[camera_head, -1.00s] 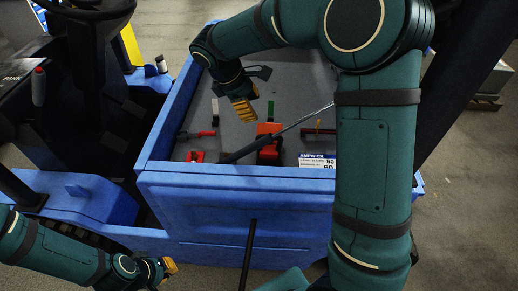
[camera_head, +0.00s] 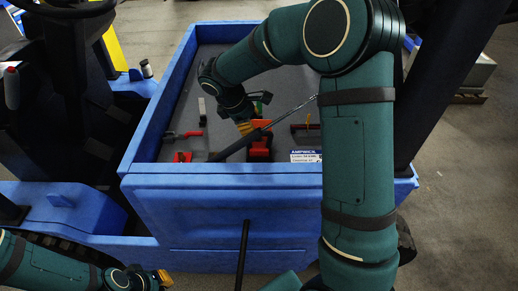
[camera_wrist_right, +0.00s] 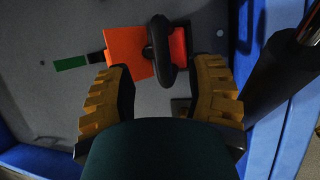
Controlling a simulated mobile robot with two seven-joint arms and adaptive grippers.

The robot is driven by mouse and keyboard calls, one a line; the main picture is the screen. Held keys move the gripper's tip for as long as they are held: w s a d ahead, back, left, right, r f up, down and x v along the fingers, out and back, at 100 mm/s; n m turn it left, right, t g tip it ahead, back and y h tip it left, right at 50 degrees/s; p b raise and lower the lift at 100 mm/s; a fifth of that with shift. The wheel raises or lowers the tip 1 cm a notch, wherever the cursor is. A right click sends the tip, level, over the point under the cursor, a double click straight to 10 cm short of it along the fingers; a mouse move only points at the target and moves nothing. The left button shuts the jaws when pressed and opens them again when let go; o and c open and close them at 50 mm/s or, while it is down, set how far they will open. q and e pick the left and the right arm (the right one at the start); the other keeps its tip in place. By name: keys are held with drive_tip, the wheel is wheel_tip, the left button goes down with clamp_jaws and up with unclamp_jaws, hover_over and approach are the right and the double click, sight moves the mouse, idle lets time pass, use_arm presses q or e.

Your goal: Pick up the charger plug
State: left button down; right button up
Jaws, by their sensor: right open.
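An orange-red plug-like thing with a black handle, which I take as the charger plug (camera_head: 260,146), lies on the grey floor of the blue tray. In the right wrist view its orange block (camera_wrist_right: 127,53) and black handle (camera_wrist_right: 160,50) show just ahead of and between the two yellow fingers. My right gripper (camera_head: 244,126) is open above it; in the wrist view (camera_wrist_right: 165,95) the fingers stand apart with nothing clasped. The head view partly hides the plug behind a dark rod. My left gripper (camera_head: 164,279) is low at the left, outside the tray, its opening unclear.
The blue tray wall (camera_head: 250,181) stands in front. A dark rod (camera_head: 238,147) slants across the tray near the plug. Grey tray floor is free behind.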

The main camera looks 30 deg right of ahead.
sight(259, 132)
drive_tip(key=b+x, duration=0.1)
drive_tip(key=x, duration=0.4)
drive_tip(key=shift+s, duration=0.15)
drive_tip(key=shift+o, duration=0.2)
drive_tip(key=shift+r, duration=0.15)
clamp_jaws()
